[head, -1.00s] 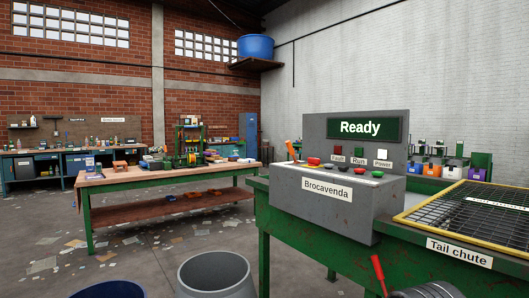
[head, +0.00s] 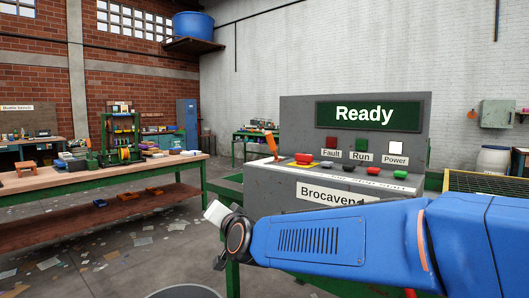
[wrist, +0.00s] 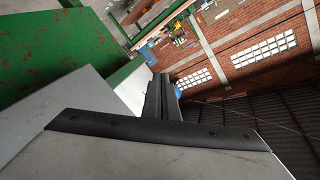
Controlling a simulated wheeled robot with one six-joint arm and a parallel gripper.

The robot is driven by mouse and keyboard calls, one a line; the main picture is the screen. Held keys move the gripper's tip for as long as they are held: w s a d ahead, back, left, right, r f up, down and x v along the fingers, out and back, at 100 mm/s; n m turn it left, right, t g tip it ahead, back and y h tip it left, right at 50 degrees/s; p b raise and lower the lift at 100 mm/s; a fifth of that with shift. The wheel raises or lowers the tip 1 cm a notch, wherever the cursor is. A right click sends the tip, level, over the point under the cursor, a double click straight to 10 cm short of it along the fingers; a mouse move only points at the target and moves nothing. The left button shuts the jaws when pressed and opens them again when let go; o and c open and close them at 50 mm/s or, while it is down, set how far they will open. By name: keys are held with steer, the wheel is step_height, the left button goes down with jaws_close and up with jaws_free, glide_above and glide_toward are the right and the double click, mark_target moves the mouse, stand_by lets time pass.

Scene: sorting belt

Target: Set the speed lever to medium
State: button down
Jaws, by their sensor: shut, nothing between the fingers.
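The speed lever, an orange-handled lever (head: 270,143), stands at the left end of the grey control console (head: 289,185) in the head view. Its handle leans slightly to the left. I cannot read any speed marks beside it. My gripper (wrist: 163,88) shows in the wrist view with its dark fingers shut together and empty. In the head view my blue arm reaches in from the right, in front of the console, and its wrist end is below and left of the lever, apart from it. The fingers cannot be made out there. The lever is not clearly visible in the wrist view.
The console carries a red mushroom button (head: 303,158), several smaller buttons and a "Ready" screen (head: 364,114). A wooden workbench (head: 100,172) stands at left. The floor between is mostly open.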

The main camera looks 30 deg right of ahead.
steer(key=w+d+r+m+t+h, duration=0.2)
steer(key=w+d+r+m+h, duration=0.2)
steer(key=d+r+m+h, duration=0.3)
steer(key=m+g+h, duration=0.7)
steer(key=m+h, duration=0.5)
glide_toward(270, 138)
steer(key=shift+t, duration=0.4)
steer(key=w+d, duration=0.2)
steer(key=w+d+r, duration=0.1)
steer(key=w+d, duration=0.1)
steer(key=d, duration=0.1)
steer(key=shift+w+d+r+m+g+y, duration=0.25)
steer(key=shift+d+r+m+g+y, duration=0.25)
steer(key=shift+d+r+g+y, duration=0.45)
steer(key=shift+w+d+r, duration=0.25)
steer(key=shift+d+r, duration=0.15)
steer(key=shift+d, duration=0.15)
steer(key=shift+w+d+r, duration=0.2)
steer(key=shift+d+r, duration=0.15)
steer(key=shift+d, duration=0.15)
steer(key=shift+a, duration=0.1)
